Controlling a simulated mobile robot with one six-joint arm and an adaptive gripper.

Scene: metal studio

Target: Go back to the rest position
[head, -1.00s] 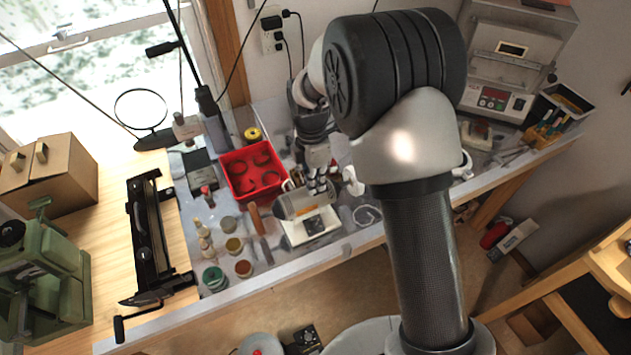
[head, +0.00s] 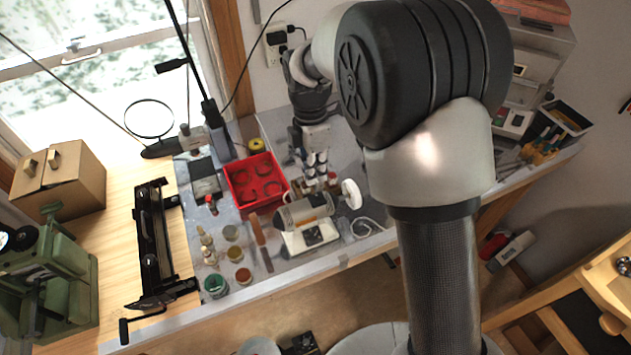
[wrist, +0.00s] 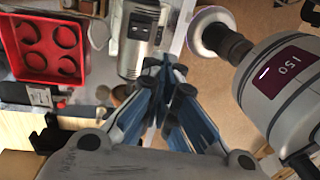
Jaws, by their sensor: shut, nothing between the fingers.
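My gripper (head: 318,182) is shut and empty in the head view. It points down above the bench, behind the small bench motor (head: 305,212) and to the right of the red tray (head: 232,177). In the wrist view my gripper (wrist: 168,100) has its blue-grey fingers closed together in the middle of the picture. A grey machine body marked 150 (wrist: 285,80), with a pale round wheel, fills the right side of that view.
Several small jars (head: 215,284) stand at the bench's front left. A black guillotine-like tool (head: 152,240), a green machine (head: 60,270) and a cardboard box (head: 62,178) are at the left. A tool box (head: 562,118) sits at the right. The floor in front is mostly clear.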

